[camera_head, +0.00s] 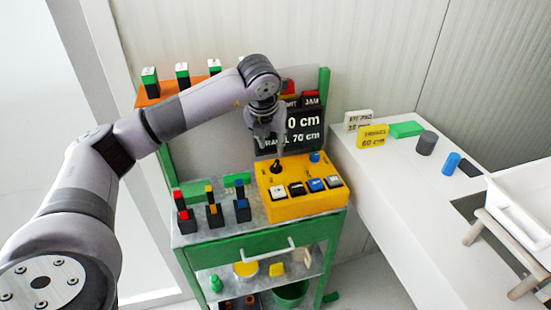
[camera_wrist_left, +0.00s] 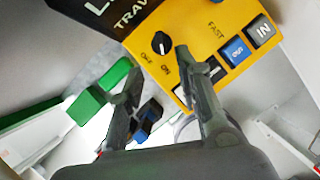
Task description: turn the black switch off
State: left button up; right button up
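The black switch (camera_head: 276,167) is a round knob on top of the yellow control box (camera_head: 310,209). In the left wrist view the black switch (camera_wrist_left: 160,44) has a light pointer mark and stands beside the OFF and ON labels; the mark seems to point toward ON. My left gripper (camera_head: 269,146) hangs just above and behind the knob in the head view. In the left wrist view my left gripper (camera_wrist_left: 160,62) is open, its fingers apart and empty, with the knob beyond the fingertips. My right gripper is not in view.
The box carries white, black and blue buttons (camera_head: 315,185). A dark sign (camera_head: 290,130) stands behind it. Black blocks with coloured tops (camera_head: 213,213) stand left of it on the green cart (camera_head: 260,240). A white table (camera_head: 390,210) is at the right.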

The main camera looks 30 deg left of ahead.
aim_at(276, 163)
pick_arm(q)
jog(key=p+x, duration=0.2)
jog(key=x, duration=0.8)
jog(key=shift+w+d+f, duration=0.1)
jog(key=shift+w+f, duration=0.05)
jog(key=shift+f, duration=0.15)
jog(key=shift+c, duration=0.6)
grip_shut()
